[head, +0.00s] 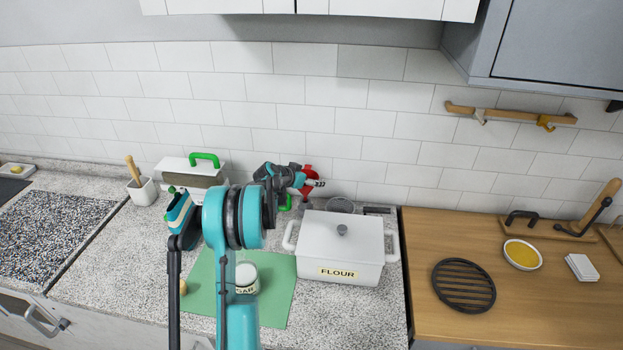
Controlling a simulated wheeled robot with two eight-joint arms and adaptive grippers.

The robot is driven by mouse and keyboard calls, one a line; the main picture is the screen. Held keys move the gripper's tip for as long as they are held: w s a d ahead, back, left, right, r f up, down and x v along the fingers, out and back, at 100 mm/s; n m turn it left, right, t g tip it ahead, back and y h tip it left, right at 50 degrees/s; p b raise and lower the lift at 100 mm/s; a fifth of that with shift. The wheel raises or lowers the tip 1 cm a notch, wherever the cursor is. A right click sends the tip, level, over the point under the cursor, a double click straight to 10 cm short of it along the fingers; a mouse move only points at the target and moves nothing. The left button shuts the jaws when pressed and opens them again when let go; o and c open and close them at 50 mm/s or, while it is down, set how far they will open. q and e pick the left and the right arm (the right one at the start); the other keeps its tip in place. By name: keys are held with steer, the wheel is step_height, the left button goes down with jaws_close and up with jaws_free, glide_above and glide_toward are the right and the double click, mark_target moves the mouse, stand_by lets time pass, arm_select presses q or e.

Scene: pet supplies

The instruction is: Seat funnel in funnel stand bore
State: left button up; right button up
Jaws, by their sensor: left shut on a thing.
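A red thing, which looks like the funnel (310,173), is near the back wall, left of and behind the flour box. My left gripper (316,184) is shut on it, and its fingers and wrist hide part of it. I cannot tell whether the funnel is upright or whether it touches anything below. I cannot make out the funnel stand for certain. A grey round-topped thing (340,205) stands just right of the gripper, partly hidden behind the flour box. My right gripper is not in view.
A white lidded flour box (340,250) stands in front of the gripper. A green mat (275,308) bears a white-lidded jar (246,273). A green-handled container (190,172) and a white pot with a wooden tool (141,191) stand left. The wooden counter (540,310) has free room.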

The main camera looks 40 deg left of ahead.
arm_select(q)
steer(key=shift+f+b, duration=1.3)
steer(key=shift+f, duration=0.45)
steer(key=o, duration=1.1)
steer(key=shift+s+r, duration=0.1)
steer(key=v, duration=1.1)
steer(key=shift+s+r, duration=0.15)
steer(key=shift+s, duration=0.2)
steer(key=shift+d, duration=0.1)
